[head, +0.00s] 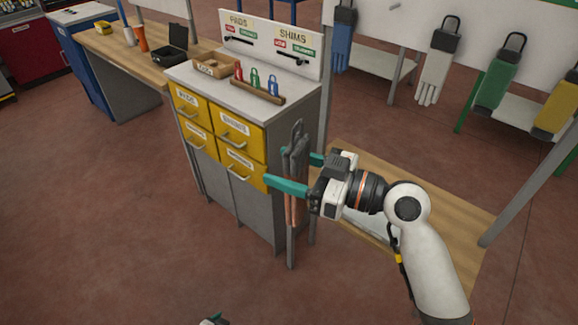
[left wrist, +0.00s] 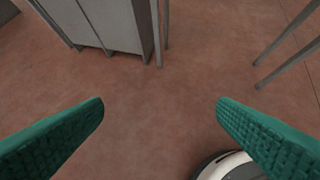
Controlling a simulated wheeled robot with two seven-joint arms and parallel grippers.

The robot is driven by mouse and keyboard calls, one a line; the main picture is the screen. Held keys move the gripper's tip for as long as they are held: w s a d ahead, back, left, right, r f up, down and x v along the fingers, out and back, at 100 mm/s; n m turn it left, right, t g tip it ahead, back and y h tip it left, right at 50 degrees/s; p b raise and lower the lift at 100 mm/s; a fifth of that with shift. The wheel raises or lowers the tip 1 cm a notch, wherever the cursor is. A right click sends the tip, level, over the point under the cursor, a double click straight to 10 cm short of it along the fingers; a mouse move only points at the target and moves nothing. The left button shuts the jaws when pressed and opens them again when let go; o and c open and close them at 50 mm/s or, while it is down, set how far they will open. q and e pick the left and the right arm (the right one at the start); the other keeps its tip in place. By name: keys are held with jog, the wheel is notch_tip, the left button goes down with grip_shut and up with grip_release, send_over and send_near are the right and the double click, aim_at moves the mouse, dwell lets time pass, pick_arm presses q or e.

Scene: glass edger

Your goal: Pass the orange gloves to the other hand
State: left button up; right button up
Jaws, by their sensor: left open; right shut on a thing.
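My right gripper (head: 293,172) is shut on the orange gloves (head: 293,205), in the middle of the head view. The gloves hang upright between its teal fingers, with a dark grey part on top and an orange part below. They are in front of the grey cabinet's right edge as I see it. My left gripper (left wrist: 160,105) is open and empty above the floor in the left wrist view. Only a small tip of the left arm (head: 213,321) shows at the bottom of the head view. No gloves show in the left wrist view.
A grey cabinet (head: 240,215) with yellow drawers stands behind the gloves. A wooden table (head: 455,220) lies behind my right arm. Blue (head: 343,45), whitish (head: 435,75), green (head: 495,85) and yellow gloves (head: 557,108) hang at the back right. The floor at front left is clear.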

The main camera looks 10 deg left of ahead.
pick_arm(q)
jog(key=s+a+f+g+y, duration=0.1)
jog(key=s+f+g, duration=0.2)
jog(key=s, duration=1.1)
jog(key=s+f+n+g+y, duration=0.1)
jog(key=s+f+g, duration=0.3)
jog(key=s, duration=1.1)
jog(key=shift+s+a+f, duration=0.15)
jog(key=shift+a+f, duration=0.25)
jog(key=shift+f, duration=0.4)
